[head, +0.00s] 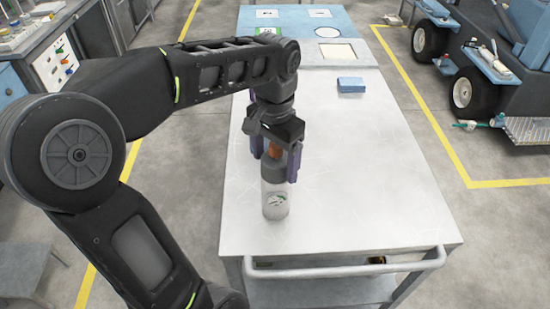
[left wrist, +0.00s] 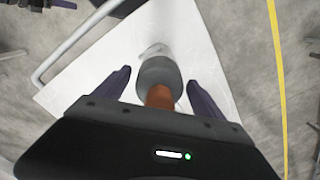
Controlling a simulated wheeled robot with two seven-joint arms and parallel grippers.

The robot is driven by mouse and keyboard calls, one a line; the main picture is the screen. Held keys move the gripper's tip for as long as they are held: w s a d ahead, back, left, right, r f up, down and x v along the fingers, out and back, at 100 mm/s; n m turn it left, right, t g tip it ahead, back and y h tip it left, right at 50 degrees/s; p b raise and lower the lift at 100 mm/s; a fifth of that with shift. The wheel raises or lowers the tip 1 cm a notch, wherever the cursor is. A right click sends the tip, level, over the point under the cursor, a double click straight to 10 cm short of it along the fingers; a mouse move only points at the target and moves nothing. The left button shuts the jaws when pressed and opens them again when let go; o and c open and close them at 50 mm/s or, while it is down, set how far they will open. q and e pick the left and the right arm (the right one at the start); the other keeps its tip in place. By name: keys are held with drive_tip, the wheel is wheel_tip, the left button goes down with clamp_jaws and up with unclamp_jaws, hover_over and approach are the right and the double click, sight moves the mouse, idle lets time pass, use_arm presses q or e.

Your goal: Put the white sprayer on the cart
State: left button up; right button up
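In the left wrist view the sprayer (left wrist: 160,72) lies between the two fingers with a visible gap on both sides, so the gripper is open. The gripper body hides part of the sprayer's top. My right gripper is not in view.
A blue block (head: 351,85) lies farther back on the cart. A light tray (head: 340,53) and blue panels are at the far end. A handle rail (head: 350,266) runs along the near edge. A blue wheeled machine (head: 480,60) stands at right. The cart's right side is clear.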

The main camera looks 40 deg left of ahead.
sight(275, 146)
use_arm(q)
drive_tip(key=shift+r, duration=0.4)
wheel_tip(275, 146, up, 6)
drive_tip(key=shift+p, duration=1)
drive_tip(key=shift+r+p, duration=0.55)
drive_tip(key=shift+p, duration=0.05)
drive_tip(key=shift+f, duration=0.1)
